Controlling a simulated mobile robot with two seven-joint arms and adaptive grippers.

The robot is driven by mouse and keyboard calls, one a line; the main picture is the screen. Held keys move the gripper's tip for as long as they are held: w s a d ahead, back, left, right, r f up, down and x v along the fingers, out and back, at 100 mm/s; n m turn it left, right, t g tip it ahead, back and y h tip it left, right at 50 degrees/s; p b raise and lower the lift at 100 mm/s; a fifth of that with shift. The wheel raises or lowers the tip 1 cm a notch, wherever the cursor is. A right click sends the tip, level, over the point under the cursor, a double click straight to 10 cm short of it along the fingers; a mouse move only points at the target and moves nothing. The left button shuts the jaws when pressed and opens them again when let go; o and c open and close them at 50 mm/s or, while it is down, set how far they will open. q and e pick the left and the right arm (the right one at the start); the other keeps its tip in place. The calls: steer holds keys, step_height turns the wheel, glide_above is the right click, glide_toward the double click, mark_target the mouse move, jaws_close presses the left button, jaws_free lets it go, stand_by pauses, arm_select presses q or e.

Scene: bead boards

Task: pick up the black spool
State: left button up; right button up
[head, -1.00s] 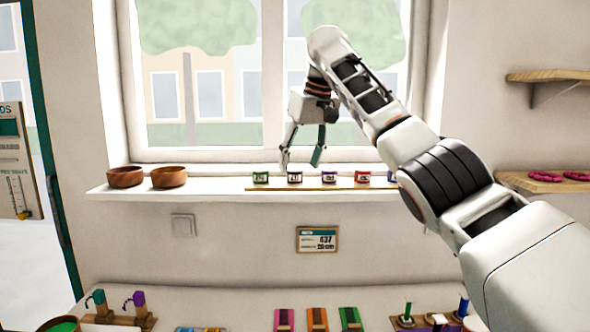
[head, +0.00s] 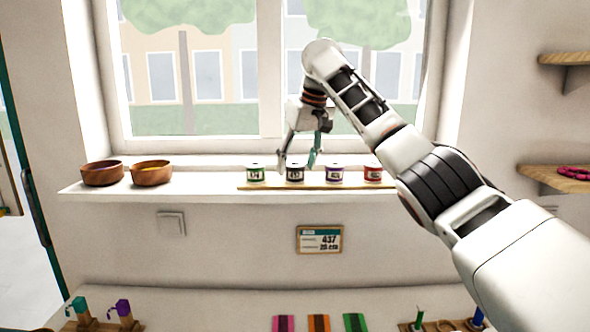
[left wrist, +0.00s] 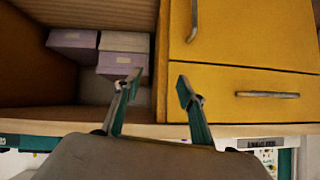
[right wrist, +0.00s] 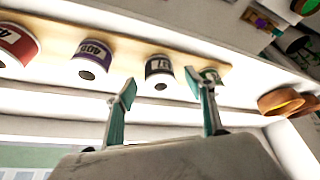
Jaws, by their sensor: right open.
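The black spool (head: 295,175) stands on the window sill, between a green spool (head: 256,174) and a purple spool (head: 334,174). My right gripper (head: 297,164) is open, its fingers pointing down at the black spool, partly in front of its neighbours. In the right wrist view the black spool (right wrist: 160,70) shows just beyond and between the open fingertips (right wrist: 166,88), with nothing held. I cannot tell whether the fingers touch it. My left gripper (left wrist: 158,86) is open and empty, in front of a shelf and yellow drawers.
A red spool (head: 373,174) stands right of the purple one. Two brown bowls (head: 151,173) sit at the sill's left. A label card (head: 320,240) hangs below. Yellow drawers (left wrist: 245,100) are near my left gripper.

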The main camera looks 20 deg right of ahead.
steer(key=shift+w+f, duration=0.3)
steer(key=shift+f, duration=0.35)
steer(key=shift+w+a+f, duration=0.1)
steer(key=shift+w+f, duration=0.1)
steer(key=shift+f, duration=0.25)
arm_select(q)
steer(key=shift+s+a+f, duration=0.2)
steer(key=shift+s+f, duration=0.1)
steer(key=shift+f, duration=0.1)
arm_select(e)
steer(key=c, duration=1.2)
arm_select(q)
steer(key=shift+r, duration=0.1)
